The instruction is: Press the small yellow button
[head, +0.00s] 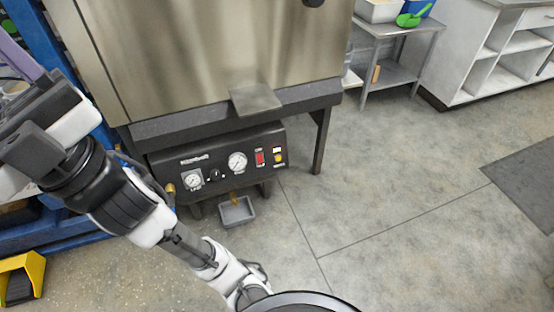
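The small yellow button (278,157) is on the right end of the black control panel (218,172) under the steel hopper. It is small in the picture, and I cannot tell whether it is pressed in. A red rocker switch (260,158) is just left of it. No gripper fingers show in the head view. My arm crosses the left side, from the upper left down to the bottom middle, and is apart from the button in the picture.
The steel hopper (200,50) stands above the panel, with a dark leg (321,140) to its right. Two gauges and a black knob (215,174) are left of the switch. A small grey tray (236,212) is below. Open floor (400,210) lies to the right.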

